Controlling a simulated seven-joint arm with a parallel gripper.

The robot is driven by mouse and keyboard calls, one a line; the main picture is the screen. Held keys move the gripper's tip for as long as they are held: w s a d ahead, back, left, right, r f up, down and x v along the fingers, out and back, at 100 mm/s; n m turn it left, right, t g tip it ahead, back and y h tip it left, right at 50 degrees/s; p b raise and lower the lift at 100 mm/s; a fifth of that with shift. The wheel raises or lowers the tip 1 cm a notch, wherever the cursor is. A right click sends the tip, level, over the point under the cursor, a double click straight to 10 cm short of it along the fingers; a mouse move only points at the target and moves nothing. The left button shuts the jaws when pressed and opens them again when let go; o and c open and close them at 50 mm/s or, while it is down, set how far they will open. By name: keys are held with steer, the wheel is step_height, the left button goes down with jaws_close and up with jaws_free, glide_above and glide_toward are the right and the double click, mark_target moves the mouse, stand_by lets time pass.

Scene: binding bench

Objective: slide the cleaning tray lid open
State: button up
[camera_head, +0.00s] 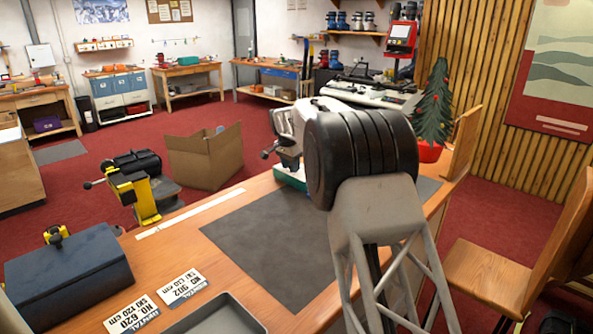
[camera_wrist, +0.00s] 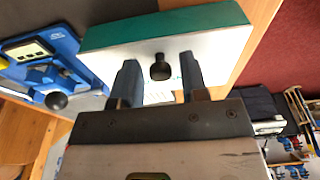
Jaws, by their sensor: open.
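The cleaning tray (camera_wrist: 105,36) is a box with green sides and a pale lid (camera_wrist: 215,55) in the wrist view. A black knob (camera_wrist: 160,70) stands on the lid. My gripper (camera_wrist: 159,75) is open, with one dark finger on each side of the knob and a visible gap to both. I cannot tell how deep the fingers reach along the knob.
A blue device with a black ball knob (camera_wrist: 56,100) is beside the tray. In the head view, a grey mat (camera_head: 260,240) lies clear on the bench. A yellow and black clamp (camera_head: 140,195) and a dark box (camera_head: 70,270) stand left, and a small tree (camera_head: 433,105) right.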

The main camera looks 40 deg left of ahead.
stand_by(0.7)
steer(key=c, duration=0.5)
